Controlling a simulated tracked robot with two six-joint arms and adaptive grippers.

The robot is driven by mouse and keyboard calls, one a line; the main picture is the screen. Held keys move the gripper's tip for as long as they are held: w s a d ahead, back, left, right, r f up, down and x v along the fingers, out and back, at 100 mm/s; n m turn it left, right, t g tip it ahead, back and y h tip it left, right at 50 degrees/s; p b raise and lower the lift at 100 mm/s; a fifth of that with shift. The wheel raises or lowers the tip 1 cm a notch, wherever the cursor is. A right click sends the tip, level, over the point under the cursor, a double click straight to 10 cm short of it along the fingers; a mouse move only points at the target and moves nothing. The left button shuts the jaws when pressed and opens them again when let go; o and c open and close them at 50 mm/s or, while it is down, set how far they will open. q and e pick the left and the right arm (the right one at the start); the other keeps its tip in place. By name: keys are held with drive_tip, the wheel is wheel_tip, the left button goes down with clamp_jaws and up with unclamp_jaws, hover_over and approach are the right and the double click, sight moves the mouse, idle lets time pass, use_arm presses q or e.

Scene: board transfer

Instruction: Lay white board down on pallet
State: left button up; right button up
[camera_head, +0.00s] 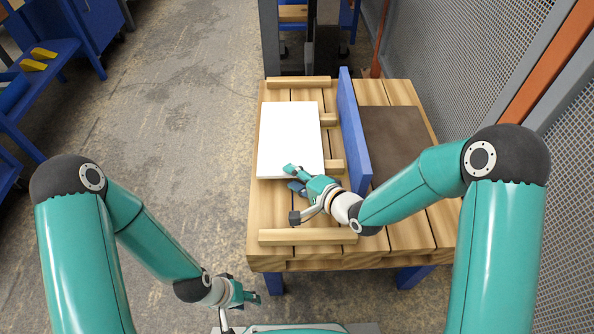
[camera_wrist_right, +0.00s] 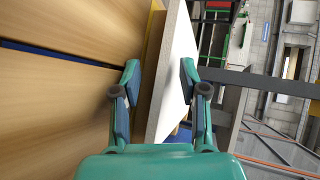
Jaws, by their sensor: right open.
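The white board (camera_head: 290,135) lies flat on the left side of the wooden pallet (camera_head: 395,92), over wooden strips. My right gripper (camera_head: 291,177) is at the board's near edge, and it is open. In the right wrist view the two fingers (camera_wrist_right: 159,77) stand on either side of the board's edge (camera_wrist_right: 166,85), with a gap visible beside the board. One finger is on the side of the pallet's planks. My left gripper (camera_head: 246,296) hangs low in front of the pallet, away from the board; its opening is too small to judge.
A blue upright divider (camera_head: 352,130) runs along the pallet, right of the board. A dark brown panel (camera_head: 392,140) lies beyond it. Wooden strips (camera_head: 308,237) cross the pallet's near left side. A mesh fence (camera_head: 450,50) stands at right. The floor left of the pallet is clear.

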drive_tip(key=shift+s+d+r+g+h+p, duration=0.1)
drive_tip(key=shift+r+g+h+p, duration=0.35)
drive_tip(key=shift+p, duration=1.25)
drive_tip(key=shift+r+g+h+p, duration=0.1)
drive_tip(key=shift+g+h+p, duration=0.65)
drive_tip(key=shift+p, duration=0.9)
drive_tip(key=g+h+p, duration=0.1)
drive_tip(key=p, duration=0.1)
drive_tip(key=g+h+p, duration=0.1)
drive_tip(key=p, duration=0.2)
drive_tip(key=shift+s+d+r+g, duration=0.1)
drive_tip(key=shift+s+r+g, duration=0.05)
drive_tip(key=shift+g, duration=0.25)
drive_tip(key=p, duration=0.6)
drive_tip(key=shift+d+g+h, duration=0.1)
drive_tip(key=shift+g+h, duration=0.2)
drive_tip(key=shift+g, duration=0.1)
drive_tip(key=shift+s+p, duration=0.1)
drive_tip(key=shift+p, duration=1)
drive_tip(key=shift+s+f+p, duration=0.1)
drive_tip(key=shift+f+p, duration=0.1)
drive_tip(key=shift+p, duration=0.1)
drive_tip(key=shift+f, duration=0.1)
